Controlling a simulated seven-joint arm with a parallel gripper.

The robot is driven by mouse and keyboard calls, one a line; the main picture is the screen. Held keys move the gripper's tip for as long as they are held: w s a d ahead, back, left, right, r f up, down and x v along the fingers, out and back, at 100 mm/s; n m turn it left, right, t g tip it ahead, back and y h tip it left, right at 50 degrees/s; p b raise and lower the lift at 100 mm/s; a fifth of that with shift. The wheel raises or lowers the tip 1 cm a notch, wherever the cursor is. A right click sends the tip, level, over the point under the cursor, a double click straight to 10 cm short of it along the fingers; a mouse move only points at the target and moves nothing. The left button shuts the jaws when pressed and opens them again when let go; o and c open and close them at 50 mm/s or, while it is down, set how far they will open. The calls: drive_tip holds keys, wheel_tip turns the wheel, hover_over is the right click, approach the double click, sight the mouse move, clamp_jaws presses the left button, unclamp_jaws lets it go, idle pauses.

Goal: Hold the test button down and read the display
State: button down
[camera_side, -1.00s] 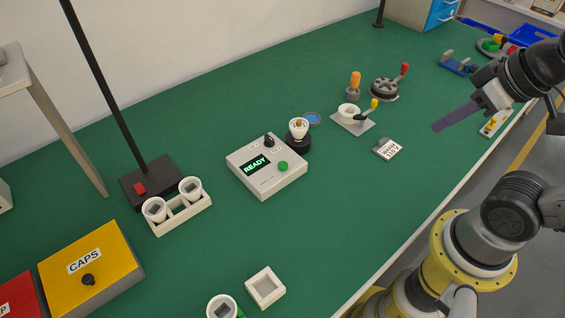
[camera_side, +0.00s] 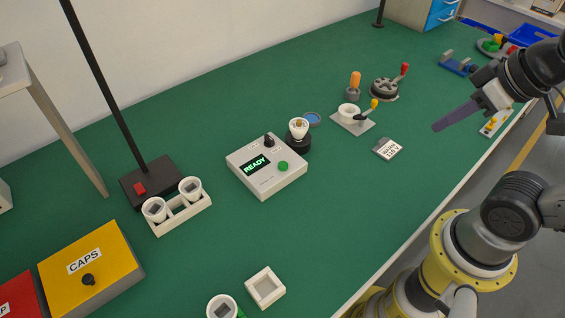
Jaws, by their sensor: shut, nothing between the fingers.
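The test box (camera_side: 268,180) is a light grey box on the green bench, near the middle of the view. Its display (camera_side: 255,164) is lit and reads READY in green letters. A round green button (camera_side: 283,166) sits on its top, right of the display, with a black knob (camera_side: 268,141) behind. A bulb (camera_side: 299,127) with a white body stands in a black round socket (camera_side: 298,143) at the box's back right corner. My gripper (camera_side: 437,128) is shut and empty, with dark fingers pointing left, up and to the right of the box, well apart from the button.
A rack with two white cups (camera_side: 180,213) stands left of the box, beside a black pole (camera_side: 105,90).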

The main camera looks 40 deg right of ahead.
idle(0.4)
drive_tip(key=w+a+r+n+t+y, duration=0.1)
drive_tip(key=w+r+n+t, duration=0.15)
drive_tip(key=w, duration=0.25)
drive_tip(key=w+a+r+n+t, duration=0.2)
drive_tip(key=w+n, duration=0.1)
drive_tip(key=w, duration=0.2)
drive_tip(key=n+g+y, duration=0.1)
drive_tip(key=n, duration=0.5)
hover_over(287, 166)
wheel_tip(287, 166, down, 16)
drive_tip(key=shift+r, duration=0.1)
drive_tip(key=shift+f, duration=4.4)
